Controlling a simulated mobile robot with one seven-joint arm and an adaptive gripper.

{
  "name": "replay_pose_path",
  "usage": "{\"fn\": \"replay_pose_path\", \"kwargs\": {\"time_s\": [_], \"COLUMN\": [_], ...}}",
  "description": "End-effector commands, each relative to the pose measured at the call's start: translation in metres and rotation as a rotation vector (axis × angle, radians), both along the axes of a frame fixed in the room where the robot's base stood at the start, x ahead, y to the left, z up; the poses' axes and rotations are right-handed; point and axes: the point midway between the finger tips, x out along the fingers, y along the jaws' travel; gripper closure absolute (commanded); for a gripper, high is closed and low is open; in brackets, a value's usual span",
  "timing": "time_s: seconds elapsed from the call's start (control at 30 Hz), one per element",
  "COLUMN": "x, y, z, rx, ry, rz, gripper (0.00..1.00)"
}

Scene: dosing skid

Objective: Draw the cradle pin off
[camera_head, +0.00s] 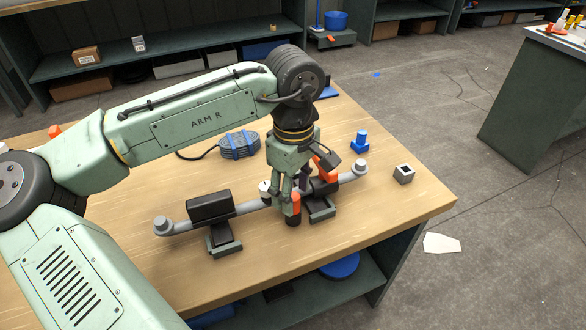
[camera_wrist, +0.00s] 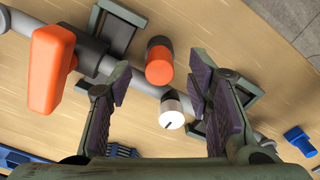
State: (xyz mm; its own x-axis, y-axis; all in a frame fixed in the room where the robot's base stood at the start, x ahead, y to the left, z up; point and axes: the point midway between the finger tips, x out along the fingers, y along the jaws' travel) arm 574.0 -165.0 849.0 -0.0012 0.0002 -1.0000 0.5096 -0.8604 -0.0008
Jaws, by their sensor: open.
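A grey pipe (camera_head: 240,208) lies across two dark cradles on green feet, one at the left (camera_head: 222,238) and one at the right (camera_head: 320,208). An orange cylinder with a dark end (camera_wrist: 159,62) stands by the pipe; in the head view it (camera_head: 295,204) is at my fingertips. I cannot tell for sure that it is the cradle pin. A white-faced round part with a black mark (camera_wrist: 171,112) is close to it. My gripper (camera_wrist: 162,85) is open and empty, pointing down, its fingers on either side of these parts. In the head view my gripper (camera_head: 290,190) partly hides the pipe.
An orange handle (camera_wrist: 50,70) rises from the pipe, left of my fingers in the wrist view. The bench front right is clear.

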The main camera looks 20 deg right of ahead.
Motion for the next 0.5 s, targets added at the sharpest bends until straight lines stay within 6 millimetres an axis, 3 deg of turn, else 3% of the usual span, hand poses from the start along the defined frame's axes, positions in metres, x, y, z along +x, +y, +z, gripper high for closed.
{"fn": "replay_pose_path", "kwargs": {"time_s": [0.2, 0.5], "x": [0.000, 0.000], "y": [0.000, 0.000], "z": [-0.023, -0.029], "rx": [0.001, 0.000], "ry": [0.000, -0.001], "rz": [0.001, 0.000], "gripper": [0.54, 0.54]}}
